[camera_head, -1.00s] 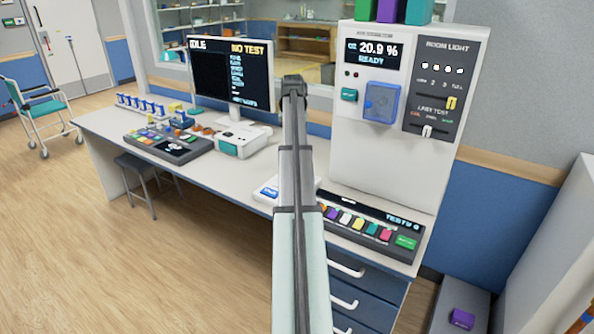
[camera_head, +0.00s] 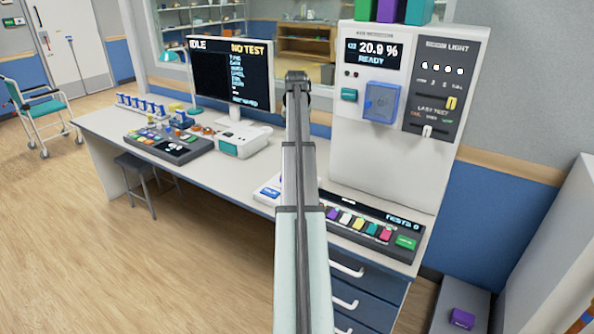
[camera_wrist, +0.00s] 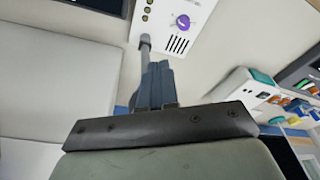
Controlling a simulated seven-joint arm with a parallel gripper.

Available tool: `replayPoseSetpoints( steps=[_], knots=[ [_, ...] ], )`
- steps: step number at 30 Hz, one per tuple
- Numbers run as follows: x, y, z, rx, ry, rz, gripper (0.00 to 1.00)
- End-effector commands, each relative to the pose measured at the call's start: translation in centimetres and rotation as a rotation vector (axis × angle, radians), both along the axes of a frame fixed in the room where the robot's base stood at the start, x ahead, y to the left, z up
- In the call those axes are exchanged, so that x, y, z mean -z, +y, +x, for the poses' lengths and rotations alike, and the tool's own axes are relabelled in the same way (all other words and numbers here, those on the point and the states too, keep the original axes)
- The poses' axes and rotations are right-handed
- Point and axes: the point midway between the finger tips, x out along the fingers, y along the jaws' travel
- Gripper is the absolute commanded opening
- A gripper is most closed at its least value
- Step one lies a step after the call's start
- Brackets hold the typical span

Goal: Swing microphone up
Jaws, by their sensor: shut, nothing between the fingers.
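In the wrist view, a grey rounded stalk (camera_wrist: 145,43), likely the microphone, stands beside a white panel (camera_wrist: 205,18) with a purple knob and dark slots. My gripper (camera_wrist: 154,66) is shut, with its blue-grey fingers pointing toward the stalk. The fingertips overlap the stalk's lower part in the picture; I cannot tell whether they touch it. In the head view my arm reaches over the desk and its dark end (camera_head: 297,82) is in front of the desk's back. The fingers and the stalk are hidden there.
The desk (camera_head: 225,175) carries a monitor (camera_head: 231,75), a button console (camera_head: 167,143), a white device (camera_head: 241,142) and a coloured-key panel (camera_head: 368,225). A tall white cabinet (camera_head: 385,165) stands close to the arm's right. A white box (camera_head: 268,190) is partly behind my arm.

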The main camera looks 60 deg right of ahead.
Motion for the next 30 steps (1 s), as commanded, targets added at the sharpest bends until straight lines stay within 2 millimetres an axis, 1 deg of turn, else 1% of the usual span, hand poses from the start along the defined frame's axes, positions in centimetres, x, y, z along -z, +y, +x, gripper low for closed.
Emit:
replayPoseSetpoints(
  steps=[30],
  knots=[
    [-0.4, -4.1, 0.0, 0.001, -0.001, -0.001, 0.00]
  ],
)
